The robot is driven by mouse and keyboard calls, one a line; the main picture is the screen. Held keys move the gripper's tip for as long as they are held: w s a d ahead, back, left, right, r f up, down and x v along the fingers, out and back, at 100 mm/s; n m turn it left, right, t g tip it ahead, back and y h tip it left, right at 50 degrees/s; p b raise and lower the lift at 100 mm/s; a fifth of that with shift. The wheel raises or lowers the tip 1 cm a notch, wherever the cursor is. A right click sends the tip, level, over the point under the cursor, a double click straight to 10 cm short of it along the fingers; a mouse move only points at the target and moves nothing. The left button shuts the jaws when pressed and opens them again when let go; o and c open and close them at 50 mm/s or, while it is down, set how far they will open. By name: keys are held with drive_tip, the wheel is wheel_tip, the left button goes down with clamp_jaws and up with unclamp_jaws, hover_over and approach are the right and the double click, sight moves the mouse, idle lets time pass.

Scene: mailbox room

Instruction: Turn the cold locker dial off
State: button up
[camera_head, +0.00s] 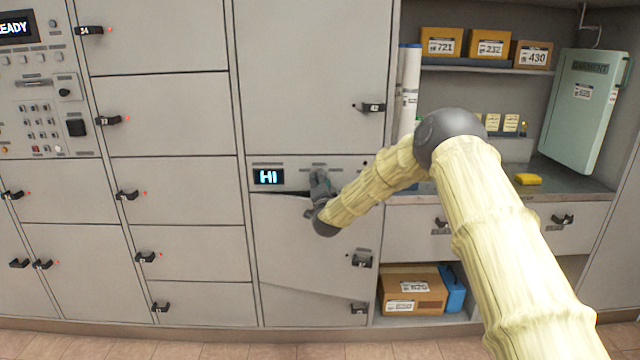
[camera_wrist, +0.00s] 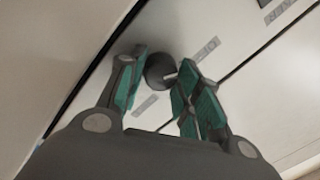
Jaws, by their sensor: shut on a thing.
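The cold locker dial (camera_wrist: 157,70) is a dark round knob with a light pointer mark, on a pale panel in the wrist view. Small grey labels sit around it, one reading like OFF (camera_wrist: 206,49); another below it is too blurred to read. My gripper (camera_wrist: 161,60) has its green-padded fingers on either side of the knob, shut on it. In the head view my gripper (camera_head: 319,180) is at the panel strip (camera_head: 292,167) and hides the dial. The display (camera_head: 268,177) left of it reads HI.
Grey locker doors with black handles (camera_head: 129,195) surround the panel. A lower cubby holds a cardboard box (camera_head: 412,290). The floor in front is clear.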

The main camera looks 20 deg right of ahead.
drive_tip(key=shift+f, duration=0.1)
drive_tip(key=o, duration=1.1)
drive_tip(key=shift+c, duration=0.2)
drive_tip(key=shift+s, duration=0.1)
drive_tip(key=v, duration=1.1)
drive_tip(key=shift+s, duration=0.35)
